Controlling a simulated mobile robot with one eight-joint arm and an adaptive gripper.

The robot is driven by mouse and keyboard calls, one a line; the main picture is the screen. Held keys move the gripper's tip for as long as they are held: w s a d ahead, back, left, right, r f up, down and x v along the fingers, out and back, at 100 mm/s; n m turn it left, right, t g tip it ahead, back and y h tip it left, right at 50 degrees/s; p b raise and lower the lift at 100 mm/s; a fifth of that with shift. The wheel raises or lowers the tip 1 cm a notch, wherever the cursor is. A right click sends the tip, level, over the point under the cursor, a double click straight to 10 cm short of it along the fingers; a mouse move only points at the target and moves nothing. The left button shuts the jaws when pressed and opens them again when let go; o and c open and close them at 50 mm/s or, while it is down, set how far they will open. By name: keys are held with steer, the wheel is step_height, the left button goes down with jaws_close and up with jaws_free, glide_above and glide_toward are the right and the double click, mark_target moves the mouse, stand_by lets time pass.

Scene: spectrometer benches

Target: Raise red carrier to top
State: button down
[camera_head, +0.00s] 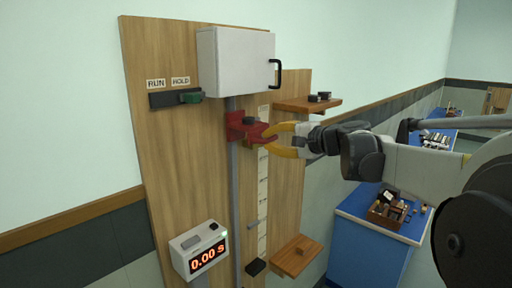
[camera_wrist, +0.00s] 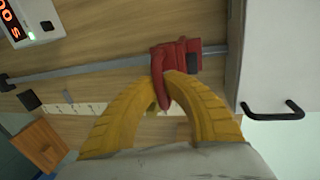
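The red carrier (camera_head: 240,126) sits on a grey vertical rail (camera_head: 236,200), high on the wooden panel and a little below the white box (camera_head: 238,62). In the wrist view, the fingertips (camera_wrist: 170,80) close on a narrow red part of the carrier (camera_wrist: 182,56). The rail (camera_wrist: 100,70) runs sideways there.
A wooden shelf (camera_head: 308,104) with dark pieces is right of the carrier; a lower shelf (camera_head: 297,256) stands below. The white box has a black handle (camera_head: 277,73). A RUN/HOLD switch (camera_head: 189,97) is left. The timer (camera_head: 199,249) reads 0.00 s. A blue bench (camera_head: 370,250) is right.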

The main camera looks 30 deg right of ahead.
steer(key=shift+r, duration=0.55)
steer(key=shift+w+d+r, duration=0.1)
steer(key=shift+w, duration=0.05)
steer(key=c, duration=1.5)
jaws_free()
steer(key=shift+o, duration=0.2)
steer(key=shift+s, duration=0.2)
steer(key=shift+s+d, duration=0.15)
steer(key=shift+s, duration=0.25)
steer(key=v, duration=1.1)
steer(key=shift+s, duration=0.15)
